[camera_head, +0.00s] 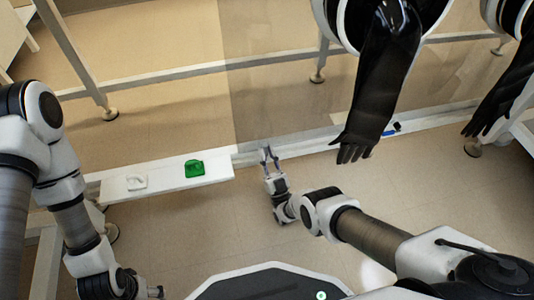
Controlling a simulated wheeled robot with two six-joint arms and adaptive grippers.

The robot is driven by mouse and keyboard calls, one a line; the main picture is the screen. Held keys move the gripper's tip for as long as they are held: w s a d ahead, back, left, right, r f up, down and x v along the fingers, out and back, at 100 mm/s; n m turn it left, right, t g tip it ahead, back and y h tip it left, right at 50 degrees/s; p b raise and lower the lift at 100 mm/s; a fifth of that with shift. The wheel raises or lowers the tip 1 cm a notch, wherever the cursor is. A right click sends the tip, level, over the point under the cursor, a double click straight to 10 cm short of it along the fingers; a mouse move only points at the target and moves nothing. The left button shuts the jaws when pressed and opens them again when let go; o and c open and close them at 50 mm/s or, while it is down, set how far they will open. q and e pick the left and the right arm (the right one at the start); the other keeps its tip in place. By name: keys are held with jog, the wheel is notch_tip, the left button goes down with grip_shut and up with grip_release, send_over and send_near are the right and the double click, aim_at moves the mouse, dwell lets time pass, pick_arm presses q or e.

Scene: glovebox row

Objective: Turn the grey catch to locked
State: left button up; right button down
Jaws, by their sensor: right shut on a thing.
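My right gripper (268,152) reaches up to the pale rail along the lower edge of the clear panel. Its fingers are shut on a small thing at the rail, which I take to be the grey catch. The fingers hide most of it, so its angle cannot be read. My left gripper (156,292) is low at the left, at the picture's bottom edge and well away from the rail. Its fingers are too small and cut off to tell whether they are open.
A white shelf (218,172) left of my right gripper bears a green block-like part (194,168) and a pale grey-white part (136,182). Black gloves (380,85) hang at the right. A blue item (389,133) lies on the rail. Tan floor lies below.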

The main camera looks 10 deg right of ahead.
jog(key=shift+d, duration=0.1)
jog(key=c, duration=1.1)
grip_release()
jog(key=shift+n+y, duration=0.5)
